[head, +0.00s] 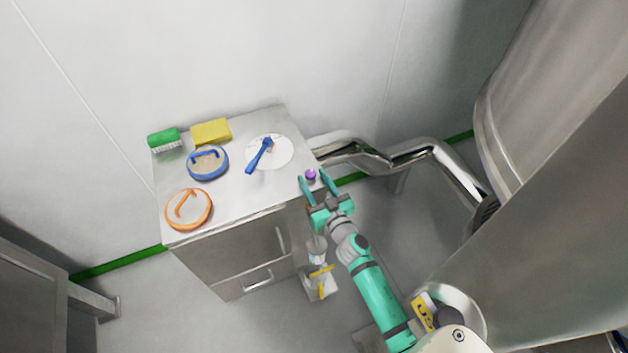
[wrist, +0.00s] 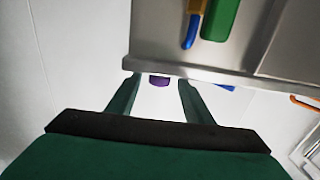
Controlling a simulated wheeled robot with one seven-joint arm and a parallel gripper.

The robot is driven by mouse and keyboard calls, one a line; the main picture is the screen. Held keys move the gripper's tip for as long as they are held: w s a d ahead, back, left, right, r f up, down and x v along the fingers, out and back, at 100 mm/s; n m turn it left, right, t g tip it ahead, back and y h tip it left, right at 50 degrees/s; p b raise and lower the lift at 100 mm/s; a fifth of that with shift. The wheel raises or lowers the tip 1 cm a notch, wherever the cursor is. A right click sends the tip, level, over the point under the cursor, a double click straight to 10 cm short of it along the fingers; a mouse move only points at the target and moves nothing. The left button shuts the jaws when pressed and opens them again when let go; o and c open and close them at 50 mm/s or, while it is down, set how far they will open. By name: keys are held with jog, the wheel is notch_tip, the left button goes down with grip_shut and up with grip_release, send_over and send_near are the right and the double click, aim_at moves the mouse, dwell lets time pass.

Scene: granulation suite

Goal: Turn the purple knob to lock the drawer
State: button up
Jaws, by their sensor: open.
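The small purple knob (head: 311,174) is at the right edge of the grey cabinet's top in the head view. My gripper (head: 314,179) is there, its two teal fingers apart with the knob between their tips. In the wrist view the knob (wrist: 159,81) shows between the open fingertips (wrist: 158,87), partly cut off by the grey edge above it. A gap shows on both sides of it, so neither finger appears to touch it. The cabinet has a lower drawer (head: 235,284) with a bar handle, and it looks closed. The knob's turn angle cannot be read.
The cabinet top (head: 235,197) holds a green brush (head: 164,139), yellow sponge (head: 211,132), blue-rimmed sieve (head: 208,163), orange-rimmed sieve (head: 188,209) and a white disc (head: 280,153) with a blue tool (head: 259,156). Metal pipes (head: 420,153) and a large steel vessel (head: 540,190) stand right.

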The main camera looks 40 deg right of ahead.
jog(key=c, duration=1.1)
jog(key=shift+w+a+m+g+h, duration=0.15)
jog(key=shift+m+g+h, duration=0.3)
jog(key=shift+m+h, duration=0.5)
jog(key=shift+s+a+m+g+h, duration=0.15)
jog(key=shift+m+g+h, duration=0.35)
jog(key=shift+h, duration=0.75)
jog(key=shift+w+a+m+h, duration=0.15)
jog(key=shift+w+m+h, duration=0.05)
jog(key=shift+m+h, duration=0.1)
jog(key=shift+m+g+h, duration=0.75)
jog(key=shift+h, duration=0.25)
jog(key=shift+w+a+m+g+h, duration=0.15)
jog(key=shift+m+g+h, duration=0.4)
jog(key=shift+g+h, duration=0.1)
jog(key=shift+w+a+m+g+h, duration=0.1)
jog(key=shift+m+g+h, duration=0.45)
jog(key=shift+h, duration=0.1)
jog(key=shift+w+a, duration=0.1)
jog(key=shift+a, duration=0.05)
